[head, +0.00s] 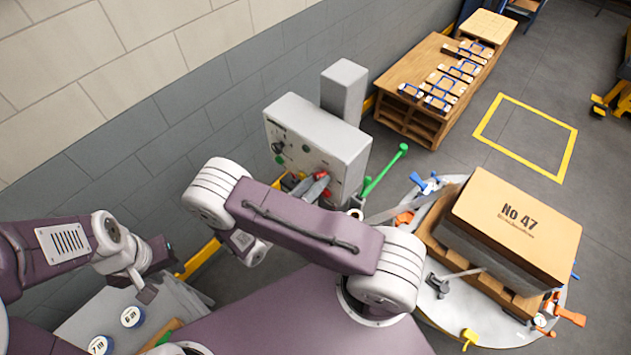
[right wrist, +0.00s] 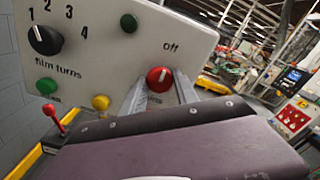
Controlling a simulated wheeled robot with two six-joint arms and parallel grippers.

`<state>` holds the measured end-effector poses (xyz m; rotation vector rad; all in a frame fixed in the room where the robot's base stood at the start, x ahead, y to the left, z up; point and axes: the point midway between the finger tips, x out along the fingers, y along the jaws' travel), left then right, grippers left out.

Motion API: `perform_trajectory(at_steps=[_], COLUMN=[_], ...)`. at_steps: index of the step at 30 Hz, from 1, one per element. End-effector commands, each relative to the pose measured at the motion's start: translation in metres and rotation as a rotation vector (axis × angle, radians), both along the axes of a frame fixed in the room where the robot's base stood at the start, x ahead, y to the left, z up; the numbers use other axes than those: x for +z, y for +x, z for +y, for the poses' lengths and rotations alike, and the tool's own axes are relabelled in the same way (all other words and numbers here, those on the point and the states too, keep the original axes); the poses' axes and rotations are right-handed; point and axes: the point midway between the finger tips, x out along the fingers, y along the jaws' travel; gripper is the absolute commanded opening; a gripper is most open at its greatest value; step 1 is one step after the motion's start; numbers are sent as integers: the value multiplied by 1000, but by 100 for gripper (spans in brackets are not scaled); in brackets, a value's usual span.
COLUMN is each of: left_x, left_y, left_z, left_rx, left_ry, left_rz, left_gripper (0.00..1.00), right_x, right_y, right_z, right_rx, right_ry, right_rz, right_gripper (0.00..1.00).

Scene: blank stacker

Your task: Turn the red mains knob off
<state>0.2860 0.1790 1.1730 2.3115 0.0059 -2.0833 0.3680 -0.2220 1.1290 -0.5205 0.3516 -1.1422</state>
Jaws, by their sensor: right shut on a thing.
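The red mains knob (right wrist: 160,79) is on the front of the pale control box (right wrist: 100,40), low and right of centre, with the word "off" above and a little right of it. Its white mark points roughly upward, leaning slightly right. My right gripper (right wrist: 161,92) has one finger on each side of the knob and is shut on it. In the head view the right gripper (head: 318,187) reaches the box face, and the knob is mostly hidden there. My left gripper (head: 152,274) is at the lower left, away from the box; its jaw opening is unclear.
A green-ended bar (head: 385,170) stands right of the box. A turntable (head: 450,318) with a large carton (head: 515,222) is at right.

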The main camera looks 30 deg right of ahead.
Motion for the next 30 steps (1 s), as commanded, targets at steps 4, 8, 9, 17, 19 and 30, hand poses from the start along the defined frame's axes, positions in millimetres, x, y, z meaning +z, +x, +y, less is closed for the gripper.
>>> perform_trajectory(at_steps=[4, 8, 9, 17, 19, 30], left_x=[1, 1, 1, 1, 1, -14], left_y=[0, 0, 0, 0, 0, 0], left_z=[0, 0, 0, 0, 0, 0], left_rx=[0, 0, 0, 0, 0, 0], left_ry=[0, 0, 0, 0, 0, 0], left_rz=[0, 0, 0, 0, 0, 0], left_gripper=[36, 36, 36, 36, 36, 36], right_x=[3, 3, 3, 3, 2, -4], right_y=[1, 1, 1, 1, 1, -5], right_z=[0, 0, 0, 0, 0, 19], right_rx=[3, 3, 3, 3, 2, 8], right_ry=[-11, -12, -12, -11, -11, -7], right_rz=[6, 8, 8, 7, 8, 6], right_gripper=[0, 0, 0, 57, 57, 57])
